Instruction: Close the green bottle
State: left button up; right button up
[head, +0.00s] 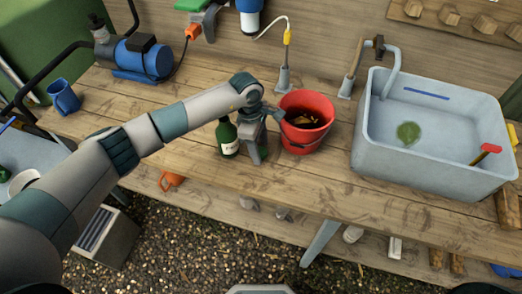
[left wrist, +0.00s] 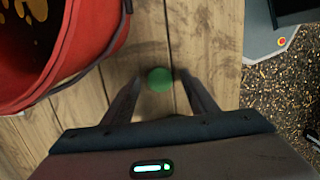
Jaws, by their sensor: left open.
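The green bottle (head: 228,138) with a pale label stands upright on the wooden bench, just left of my left gripper in the head view. Its top is close under my arm, and I cannot tell whether anything is on it. My left gripper (head: 255,158) points down beside the red bucket. In the left wrist view the gripper (left wrist: 159,78) is open. A small round green thing (left wrist: 159,80), seemingly a cap, lies between its fingertips; I cannot tell whether they touch it. My right gripper is not in view.
The red bucket (head: 307,138) stands close to the right of my gripper. It also fills the upper left of the left wrist view (left wrist: 95,65). A grey sink (head: 445,170) is further right. A blue mug (head: 63,97) and blue machine (head: 145,58) are at left. The bench's front edge is near.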

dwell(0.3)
pick_arm(q)
jog(key=c, duration=1.1)
